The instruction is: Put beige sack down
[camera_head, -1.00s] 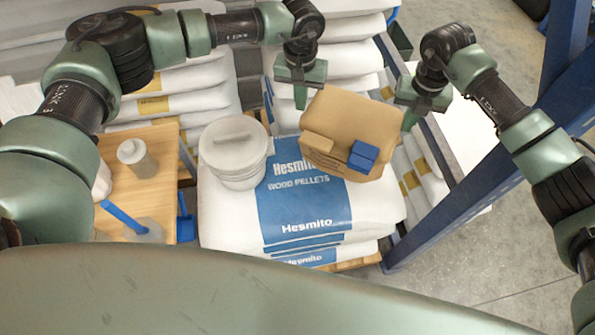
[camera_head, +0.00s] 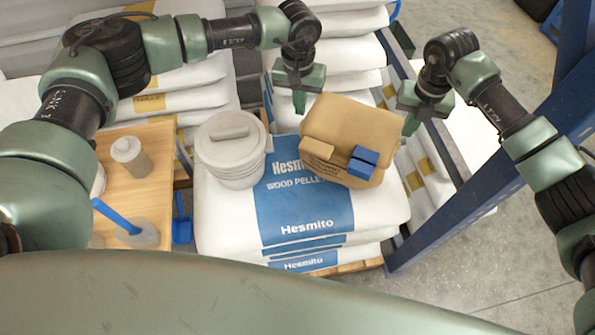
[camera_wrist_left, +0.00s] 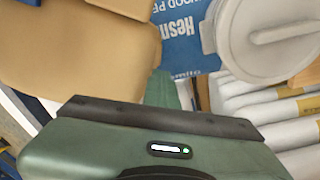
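The beige sack (camera_head: 352,125) lies on top of the stacked white and blue Hesmito wood pellet sacks (camera_head: 305,215), at their back right. The left wrist view shows that column (camera_wrist_left: 163,90) close beside the beige sack (camera_wrist_left: 75,50); contact is unclear. My right gripper (camera_head: 410,124) is just off its right side, with a small gap. Only one right finger shows.
A white lidded bucket (camera_head: 231,160) stands on the stack left of the beige sack. A blue rack beam (camera_head: 470,205) runs along the right. More white sacks are stacked behind.

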